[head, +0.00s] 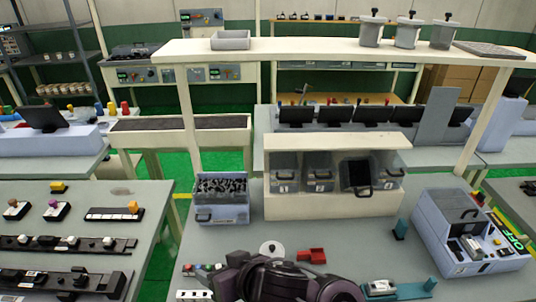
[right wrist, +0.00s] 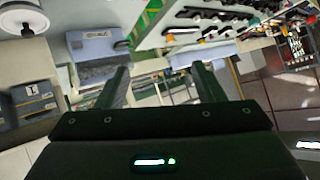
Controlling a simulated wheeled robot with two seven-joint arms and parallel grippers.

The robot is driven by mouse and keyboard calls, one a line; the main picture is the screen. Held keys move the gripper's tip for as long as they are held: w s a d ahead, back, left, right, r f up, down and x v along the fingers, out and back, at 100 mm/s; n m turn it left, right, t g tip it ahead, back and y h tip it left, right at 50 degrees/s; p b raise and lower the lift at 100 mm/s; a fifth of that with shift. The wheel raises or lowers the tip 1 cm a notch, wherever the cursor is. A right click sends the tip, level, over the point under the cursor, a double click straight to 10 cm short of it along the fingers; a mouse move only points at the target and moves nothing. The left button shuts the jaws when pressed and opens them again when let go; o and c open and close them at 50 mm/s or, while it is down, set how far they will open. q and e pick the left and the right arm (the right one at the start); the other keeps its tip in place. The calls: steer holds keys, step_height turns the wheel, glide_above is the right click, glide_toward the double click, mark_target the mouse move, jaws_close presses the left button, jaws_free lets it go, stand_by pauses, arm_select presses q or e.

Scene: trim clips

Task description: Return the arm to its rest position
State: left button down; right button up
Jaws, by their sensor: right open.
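My right arm shows at the bottom middle of the head view, dark and folded over the near edge of the bench. In the right wrist view my right gripper (right wrist: 162,75) is open, its two fingers well apart, with nothing between them. It is apart from the blue-grey bin (right wrist: 98,45) beyond it. In the head view this bin (head: 222,213) stands on the bench, filled with small dark pieces that look like clips. My left gripper is not in the head view.
A cream rack (head: 320,206) with several grey bins stands at the bench's back. A blue-grey case (head: 450,250) is at right. An overhead shelf (head: 340,50) spans above.

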steer(key=s+d+f+m+g+h, duration=0.1)
steer(key=s+d+f+h, duration=0.2)
steer(key=d, duration=0.7)
steer(key=s+d+f+m+g+h, duration=0.2)
steer(key=s+d+f, duration=0.15)
steer(key=d, duration=0.55)
steer(key=s+d+f+m+g+h, duration=0.1)
steer(key=s+d+f+h, duration=0.25)
steer(key=d, duration=0.65)
step_height(320, 180, down, 34)
steer(key=s+g+b, duration=0.1)
steer(key=s+b, duration=0.1)
steer(key=b, duration=0.3)
steer(key=s+d+f+g+b, duration=0.1)
steer(key=s+d+f+b, duration=0.2)
steer(key=s+f, duration=1.7)
step_height(320, 180, down, 3)
steer(key=shift+d+r+n+b, duration=0.2)
steer(key=shift+n+b, duration=0.1)
steer(key=shift+b, duration=0.35)
